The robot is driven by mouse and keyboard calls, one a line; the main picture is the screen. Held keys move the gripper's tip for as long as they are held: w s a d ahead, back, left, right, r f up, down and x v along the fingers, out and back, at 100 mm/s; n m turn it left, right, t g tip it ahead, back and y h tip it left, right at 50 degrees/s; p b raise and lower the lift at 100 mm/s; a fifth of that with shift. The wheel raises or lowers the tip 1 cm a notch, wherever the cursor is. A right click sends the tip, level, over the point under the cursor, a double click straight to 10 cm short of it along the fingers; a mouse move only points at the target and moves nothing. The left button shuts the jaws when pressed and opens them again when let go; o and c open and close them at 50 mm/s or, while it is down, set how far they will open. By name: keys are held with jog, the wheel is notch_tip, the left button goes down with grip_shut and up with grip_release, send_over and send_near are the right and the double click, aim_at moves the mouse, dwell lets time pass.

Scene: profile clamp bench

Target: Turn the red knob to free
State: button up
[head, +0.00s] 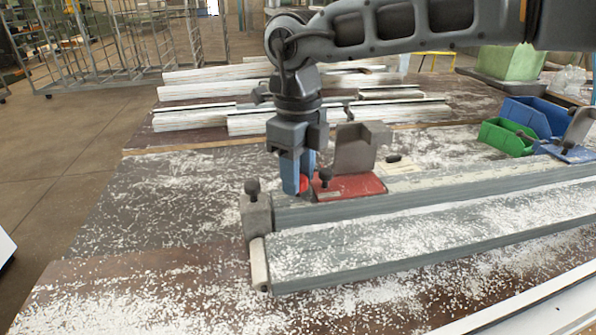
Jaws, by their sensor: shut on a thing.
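The red knob (304,184) shows as a small red patch at the lower end of my gripper (298,182). My gripper points down with its blue fingers shut on the knob. The fingers hide most of the knob, so its turned position cannot be read. Just right of the knob is a red clamp base (352,187) with a grey upright block on it. It sits at the back edge of the long grey profile rail.
Small dark knobs stand on the rail's left end (256,212) and beside the red base. White profiles (200,118) lie behind. Green (506,138) and blue (535,117) bins stand at right. White chips cover the bench; its left part is otherwise clear.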

jog(key=shift+w+r, duration=0.1)
jog(key=o, duration=1)
jog(key=shift+o, duration=0.2)
notch_tip(320, 180, up, 8)
jog(key=shift+f, duration=0.15)
